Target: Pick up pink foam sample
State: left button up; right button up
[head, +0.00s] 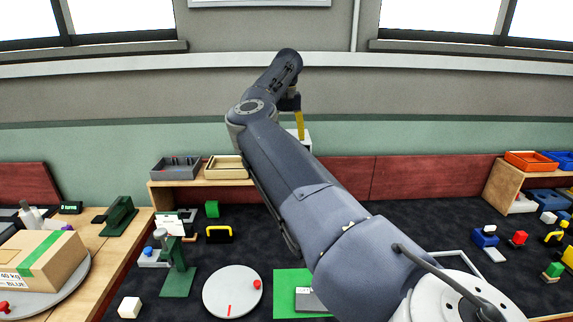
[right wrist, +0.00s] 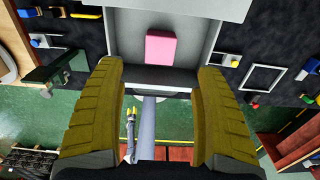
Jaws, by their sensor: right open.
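The pink foam sample (right wrist: 161,47) is a small pink block in the right wrist view. It lies in a pale grey open-topped holder (right wrist: 122,38), near the top middle of the picture. My right gripper (right wrist: 160,75) is open, with a yellow finger on either side and nothing between them. The sample shows beyond the fingertips, between their lines and apart from them. In the head view my right gripper (head: 300,124) shows only as a yellow finger at the arm's far end. The sample is hidden there. My left gripper is not in view.
A grey tray (head: 158,178) and a tan tray (head: 210,176) stand on a wooden shelf to the left of my arm. A round white plate (head: 222,303) and a green mat (head: 283,283) lie nearer. A cardboard box (head: 30,277) stands at the left.

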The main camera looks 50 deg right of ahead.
notch_tip(320, 180, down, 6)
jog(key=shift+r, duration=0.2)
jog(key=shift+s+a+f, duration=0.1)
jog(key=shift+f, duration=1.25)
jog(key=shift+s+a+f, duration=0.1)
jog(key=shift+f, duration=1.2)
jog(key=shift+c, duration=0.3)
jog(key=c, duration=0.8)
